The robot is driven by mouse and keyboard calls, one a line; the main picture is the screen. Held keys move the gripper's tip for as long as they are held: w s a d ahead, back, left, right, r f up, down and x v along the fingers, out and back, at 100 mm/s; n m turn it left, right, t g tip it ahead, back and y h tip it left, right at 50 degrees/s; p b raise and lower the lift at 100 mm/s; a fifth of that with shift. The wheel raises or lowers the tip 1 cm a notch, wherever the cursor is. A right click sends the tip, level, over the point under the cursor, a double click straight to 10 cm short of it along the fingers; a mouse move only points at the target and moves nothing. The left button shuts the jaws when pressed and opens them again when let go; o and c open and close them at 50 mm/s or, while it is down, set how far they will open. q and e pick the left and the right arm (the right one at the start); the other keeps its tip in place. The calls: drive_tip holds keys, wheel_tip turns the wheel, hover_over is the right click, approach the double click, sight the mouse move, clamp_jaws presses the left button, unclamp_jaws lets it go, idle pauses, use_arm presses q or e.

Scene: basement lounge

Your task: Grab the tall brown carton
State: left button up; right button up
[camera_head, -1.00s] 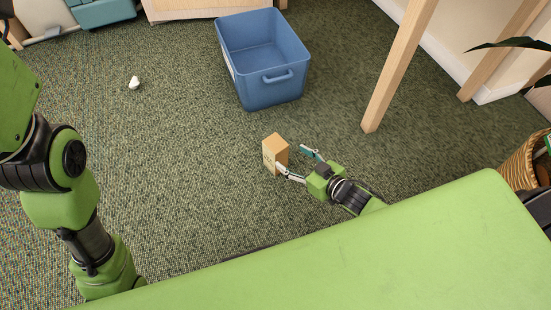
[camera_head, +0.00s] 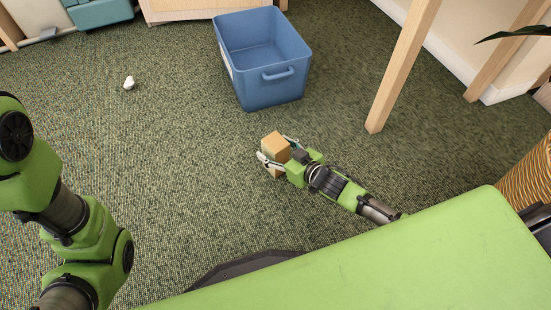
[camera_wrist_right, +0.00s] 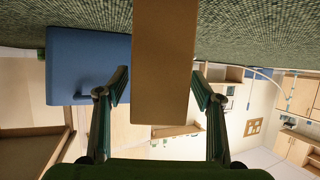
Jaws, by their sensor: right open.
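The tall brown carton (camera_head: 275,146) stands upright on the carpet in the middle of the head view. My right gripper (camera_head: 277,148) is open, with one finger on each side of the carton. In the right wrist view the carton (camera_wrist_right: 163,62) fills the space between the two open fingers (camera_wrist_right: 160,90), and small gaps show beside it. The wrist picture is upside down. My left arm shows at the left of the head view, but its gripper is out of view.
A blue bin (camera_head: 262,58) stands on the carpet behind the carton. A small white object (camera_head: 129,83) lies to the left. A wooden leg (camera_head: 403,66) rises at the right, and a wicker basket (camera_head: 527,180) is at the right edge. Carpet around the carton is clear.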

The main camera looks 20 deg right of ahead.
drive_tip(key=shift+w, duration=0.1)
drive_tip(key=c, duration=1.1)
drive_tip(key=shift+r, duration=0.15)
